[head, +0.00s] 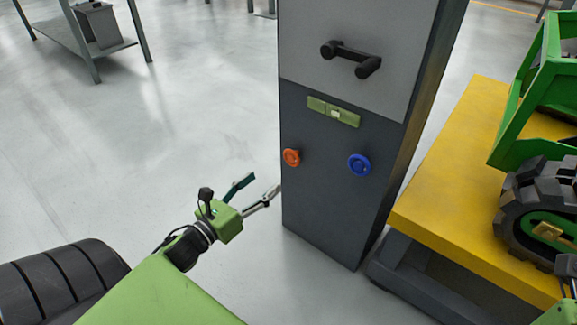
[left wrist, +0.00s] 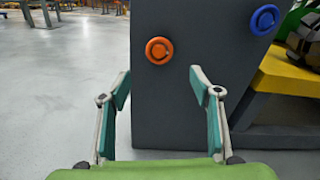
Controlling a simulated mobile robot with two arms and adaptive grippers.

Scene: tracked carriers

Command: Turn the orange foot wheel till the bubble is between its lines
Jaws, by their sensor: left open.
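The orange foot wheel (head: 291,157) is on the lower left of the dark cabinet's front; it also shows in the left wrist view (left wrist: 159,50). The bubble level is a green bar (head: 318,104) above the wheels, with a small pale window (head: 336,114); the bubble and its lines are too small to tell. My left gripper (head: 258,187) is open and empty, below and left of the orange wheel, apart from it. In the left wrist view the wheel is beyond and above its spread fingers (left wrist: 160,84).
A blue wheel (head: 359,165) is to the right of the orange one. A black handle (head: 350,57) sticks out from the grey upper panel. A yellow platform (head: 450,170) with a green tracked machine (head: 540,200) stands close on the right.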

